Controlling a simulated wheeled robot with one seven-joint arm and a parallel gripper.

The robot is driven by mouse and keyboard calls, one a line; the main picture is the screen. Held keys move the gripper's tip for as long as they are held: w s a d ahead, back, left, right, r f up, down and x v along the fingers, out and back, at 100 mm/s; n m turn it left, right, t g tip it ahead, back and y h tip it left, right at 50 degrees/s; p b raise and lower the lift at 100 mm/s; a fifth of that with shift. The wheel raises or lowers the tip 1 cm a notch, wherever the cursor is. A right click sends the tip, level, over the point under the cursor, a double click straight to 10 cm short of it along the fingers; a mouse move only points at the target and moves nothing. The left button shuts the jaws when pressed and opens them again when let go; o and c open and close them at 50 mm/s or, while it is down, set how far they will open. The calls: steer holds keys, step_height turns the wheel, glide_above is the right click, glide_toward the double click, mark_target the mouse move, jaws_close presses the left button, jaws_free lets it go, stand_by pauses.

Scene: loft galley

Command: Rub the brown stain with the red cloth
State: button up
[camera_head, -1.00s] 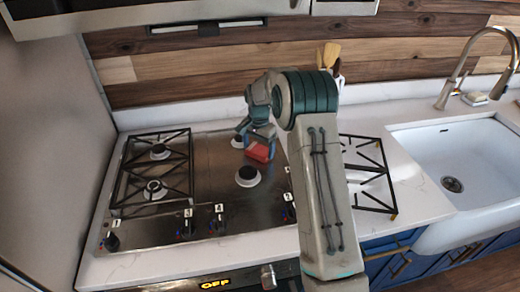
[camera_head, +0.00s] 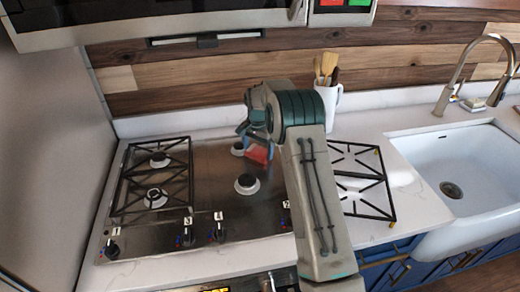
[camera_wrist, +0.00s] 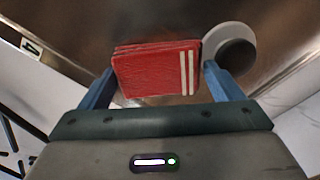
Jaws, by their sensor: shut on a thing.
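The red cloth (camera_wrist: 155,72) is a folded block with white stripes at one end. My gripper (camera_wrist: 160,72) is shut on it, a blue finger on each side. In the head view, the cloth (camera_head: 260,153) shows under my gripper (camera_head: 257,146), over the steel cooktop (camera_head: 215,165) behind the middle burner. I cannot tell whether it touches the steel. A faint brownish, blurred patch (camera_wrist: 165,28) lies beyond the cloth in the wrist view; it may be the stain or a reflection. My arm and the cloth hide part of the cooktop.
A middle burner (camera_head: 247,184) stands close to the cloth and also shows in the wrist view (camera_wrist: 236,55). Black grates (camera_head: 152,180) cover the left burners. A white utensil holder (camera_head: 330,98) stands behind my arm. The sink (camera_head: 465,170) is at right.

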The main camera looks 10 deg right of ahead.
mark_target(258, 163)
steer(key=shift+s+a+b, duration=0.65)
steer(key=shift+s+a, duration=0.25)
steer(key=shift+s, duration=0.1)
steer(key=shift+s+d+f+b, duration=0.15)
steer(key=shift+s+d+b, duration=0.3)
steer(key=shift+s, duration=0.35)
steer(key=shift+s+b, duration=0.45)
steer(key=shift+s, duration=0.9)
step_height(258, 163, up, 6)
steer(key=p, duration=0.3)
steer(key=shift+r+p, duration=0.2)
steer(key=shift+p, duration=0.15)
step_height(258, 163, up, 3)
steer(key=shift+f+p, duration=0.1)
steer(key=shift+p, duration=0.8)
